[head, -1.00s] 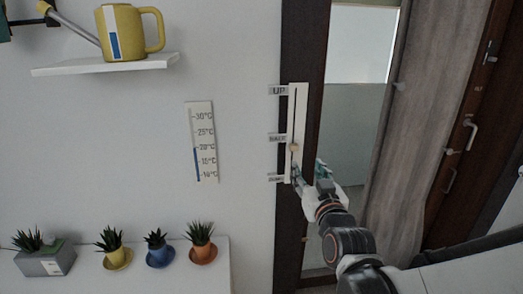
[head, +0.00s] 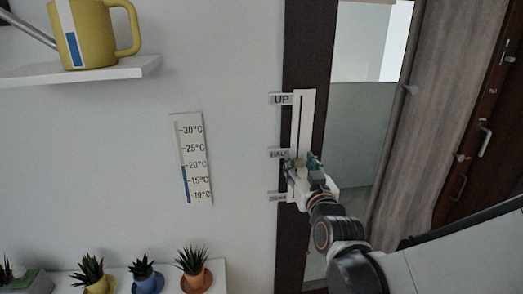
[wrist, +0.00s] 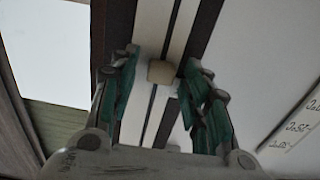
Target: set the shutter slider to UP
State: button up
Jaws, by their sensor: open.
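The shutter slider is a white vertical plate (head: 304,110) with a dark slot, fixed on the dark frame. Labels beside it read UP (head: 281,99) at the top, a middle one (head: 279,153) and a lower one (head: 277,197) too small to read surely. The beige slider knob (wrist: 161,72) shows in the wrist view on the slot, between and just beyond my fingertips. In the head view my gripper hides it near the middle label. My gripper (head: 302,160) is open, its green-padded fingers on either side of the knob, with gaps visible; it also shows in the wrist view (wrist: 155,75).
A thermometer (head: 191,160) hangs on the wall to the left. A shelf (head: 120,70) holds a yellow watering can (head: 88,35). Several potted plants stand on a white ledge below. A curtain (head: 415,130) hangs right of the window. The wall around the UP label is clear.

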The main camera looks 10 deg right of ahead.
jog(key=shift+c, duration=0.3)
grip_shut()
jog(key=shift+r, duration=0.1)
